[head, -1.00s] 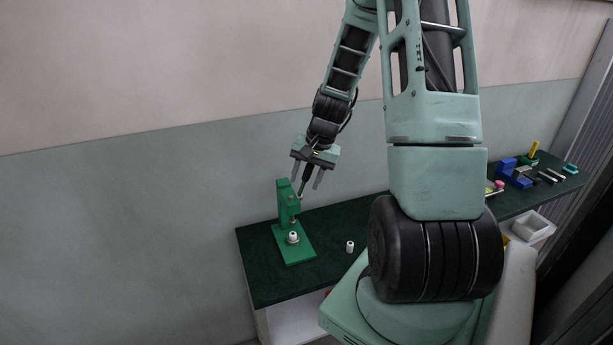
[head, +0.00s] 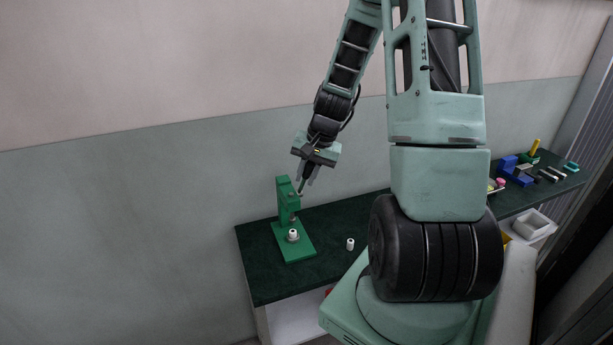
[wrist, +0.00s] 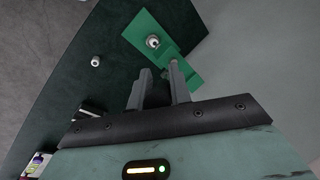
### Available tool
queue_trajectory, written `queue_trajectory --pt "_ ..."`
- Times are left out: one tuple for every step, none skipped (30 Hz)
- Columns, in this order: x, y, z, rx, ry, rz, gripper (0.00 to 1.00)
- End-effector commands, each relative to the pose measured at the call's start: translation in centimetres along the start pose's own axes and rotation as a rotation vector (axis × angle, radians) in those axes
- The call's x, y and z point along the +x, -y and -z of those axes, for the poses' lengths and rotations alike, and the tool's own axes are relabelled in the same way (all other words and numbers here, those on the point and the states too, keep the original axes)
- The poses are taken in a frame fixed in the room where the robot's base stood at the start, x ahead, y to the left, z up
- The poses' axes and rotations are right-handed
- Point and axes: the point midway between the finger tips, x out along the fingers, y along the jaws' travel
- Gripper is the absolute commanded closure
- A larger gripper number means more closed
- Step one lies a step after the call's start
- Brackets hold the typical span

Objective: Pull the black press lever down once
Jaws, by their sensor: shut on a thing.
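The green press (head: 284,200) stands upright on its green base plate at the left end of the dark table. It also shows in the wrist view (wrist: 181,66). My gripper (head: 306,185) is above and right of the press head, shut on the black press lever (head: 300,189). Most of the lever is hidden between the fingers. In the wrist view my gripper (wrist: 158,73) shows its two fingers near the press, with the lever hardly visible. A white housing (head: 293,235) sits on the press base under the ram, also in the wrist view (wrist: 153,41).
A second small white part (head: 350,243) stands on the dark table (head: 275,283), right of the press. A blue fixture (head: 515,171) and several small items lie at the far right, with a white bin (head: 534,226) below. The wall stands close behind the table.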

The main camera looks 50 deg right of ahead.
Motion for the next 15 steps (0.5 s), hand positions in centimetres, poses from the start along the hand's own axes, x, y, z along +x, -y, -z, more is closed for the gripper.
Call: queue_trajectory --pt "0.4 -0.23 -0.08 -0.001 -0.009 0.005 1.0" --pt "0.43 -0.28 -0.12 -0.003 -0.014 0.008 1.0" --pt "0.46 -0.32 -0.19 -0.005 -0.021 0.011 1.0" --pt "0.5 -0.37 -0.27 -0.006 -0.025 0.014 1.0" --pt "0.55 -0.42 -0.35 -0.007 -0.029 0.016 1.0" --pt "0.6 -0.51 -0.42 -0.008 -0.035 0.019 1.0" --pt "0.62 -0.57 -0.47 -0.01 -0.04 0.021 1.0" --pt "0.65 -0.61 -0.52 -0.012 -0.044 0.023 1.0" --pt "0.68 -0.63 -0.58 -0.014 -0.049 0.027 1.0" --pt "0.71 -0.67 -0.63 -0.014 -0.052 0.029 1.0" --pt "0.72 -0.7 -0.68 -0.014 -0.056 0.032 1.0" --pt "0.75 -0.76 -0.76 -0.016 -0.06 0.035 1.0" --pt "0.78 -0.8 -0.81 -0.017 -0.064 0.037 1.0" --pt "0.81 -0.84 -0.86 -0.019 -0.067 0.039 1.0" --pt "0.84 -0.88 -0.92 -0.02 -0.072 0.043 1.0"
